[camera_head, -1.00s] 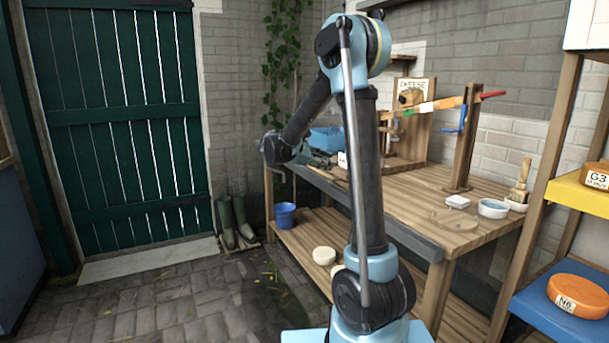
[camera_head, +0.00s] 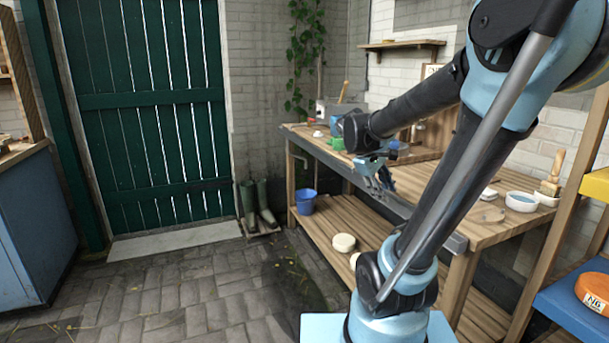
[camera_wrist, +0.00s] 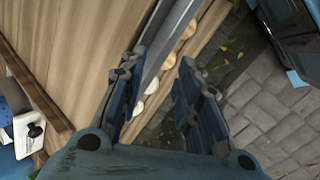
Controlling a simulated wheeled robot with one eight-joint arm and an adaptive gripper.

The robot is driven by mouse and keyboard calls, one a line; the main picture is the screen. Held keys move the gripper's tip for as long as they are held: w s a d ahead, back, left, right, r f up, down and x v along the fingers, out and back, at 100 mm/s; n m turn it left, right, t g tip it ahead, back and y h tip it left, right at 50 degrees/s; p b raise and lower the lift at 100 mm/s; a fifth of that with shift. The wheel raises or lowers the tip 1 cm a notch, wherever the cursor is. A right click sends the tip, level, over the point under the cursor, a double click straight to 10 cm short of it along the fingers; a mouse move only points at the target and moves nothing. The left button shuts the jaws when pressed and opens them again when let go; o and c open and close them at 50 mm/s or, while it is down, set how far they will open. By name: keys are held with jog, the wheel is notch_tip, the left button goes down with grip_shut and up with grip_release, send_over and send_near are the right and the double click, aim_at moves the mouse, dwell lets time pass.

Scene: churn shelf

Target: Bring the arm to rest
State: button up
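My gripper (camera_head: 376,178) hangs at the end of my arm in front of the wooden workbench's front edge, pointing downward. In the wrist view my gripper (camera_wrist: 160,105) shows its two blue fingers spread apart, with nothing between them but the view of the bench edge, lower shelf and floor. My arm reaches from its base at the lower right, up to a high elbow, then out to the left. The workbench (camera_head: 470,228) stands behind my arm, and part of its top is hidden by the arm.
Pale round cheeses (camera_head: 343,243) sit on the bench's lower shelf. A rack with an orange cheese (camera_head: 598,290) is at the right. The paved floor (camera_head: 200,285) at the left is clear.

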jog(key=s+a+f+m+y, duration=0.3)
jog(key=s+f, duration=0.2)
jog(key=s, duration=0.3)
jog(key=s+a+f+m+y, duration=0.2)
jog(key=s+a+f+m, duration=0.1)
jog(key=s+f, duration=0.3)
jog(key=s+m, duration=0.1)
jog(key=s, duration=0.1)
jog(key=shift+s+m+y, duration=0.3)
jog(key=shift+s+y, duration=0.1)
jog(key=shift+w+f, duration=0.1)
jog(key=shift+w+f, duration=0.15)
jog(key=shift+w, duration=0.2)
